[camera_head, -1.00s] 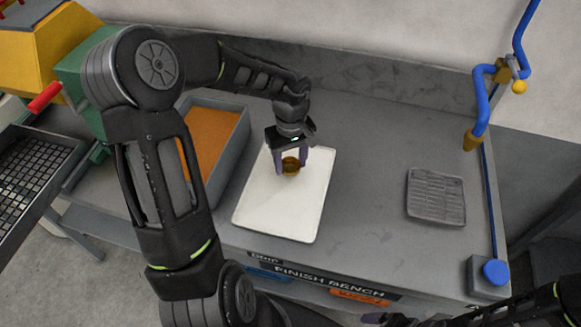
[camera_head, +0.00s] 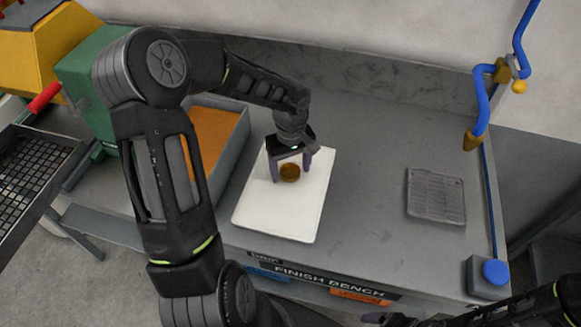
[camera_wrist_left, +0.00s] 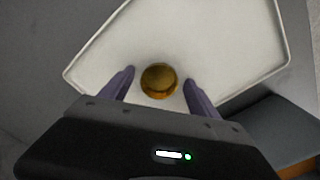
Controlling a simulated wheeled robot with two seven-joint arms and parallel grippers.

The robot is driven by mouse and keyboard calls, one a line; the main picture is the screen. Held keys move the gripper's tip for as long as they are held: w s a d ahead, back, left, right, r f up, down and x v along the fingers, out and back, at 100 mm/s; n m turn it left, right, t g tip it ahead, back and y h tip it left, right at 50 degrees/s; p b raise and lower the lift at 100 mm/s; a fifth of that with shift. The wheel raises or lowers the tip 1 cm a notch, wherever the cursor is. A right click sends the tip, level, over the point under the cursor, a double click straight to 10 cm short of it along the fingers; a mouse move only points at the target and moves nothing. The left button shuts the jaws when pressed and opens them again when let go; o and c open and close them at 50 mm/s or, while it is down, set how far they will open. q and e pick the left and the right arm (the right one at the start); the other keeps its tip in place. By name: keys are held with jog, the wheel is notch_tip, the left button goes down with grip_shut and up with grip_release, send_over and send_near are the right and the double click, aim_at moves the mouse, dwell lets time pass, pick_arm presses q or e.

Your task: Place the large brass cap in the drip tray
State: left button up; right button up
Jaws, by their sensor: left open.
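The brass cap (camera_head: 290,172), round and golden brown, sits on the white, low-rimmed tray (camera_head: 279,219). In the left wrist view the cap (camera_wrist_left: 159,80) lies between the two fingers, with a gap on each side. The white tray's floor (camera_wrist_left: 215,45) shows around it. My left gripper (camera_head: 291,172) is open over the cap, one finger on either side, not gripping it. Only a bit of my right gripper (camera_head: 374,318) shows at the bottom edge, and its jaws cannot be made out.
A grey bin with an orange inside (camera_head: 245,135) stands left of the white tray. A grey ribbed tray (camera_head: 436,196) lies to the right, with bare bench (camera_head: 365,180) between. A blue pipe (camera_head: 482,95) and a blue button box (camera_head: 490,274) stand at the right edge.

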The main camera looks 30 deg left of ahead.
aim_at(290, 171)
pick_arm(q)
notch_tip(290, 171, up, 12)
jog(key=shift+r+p, duration=0.15)
jog(key=shift+p, duration=0.2)
dwell(1.0)
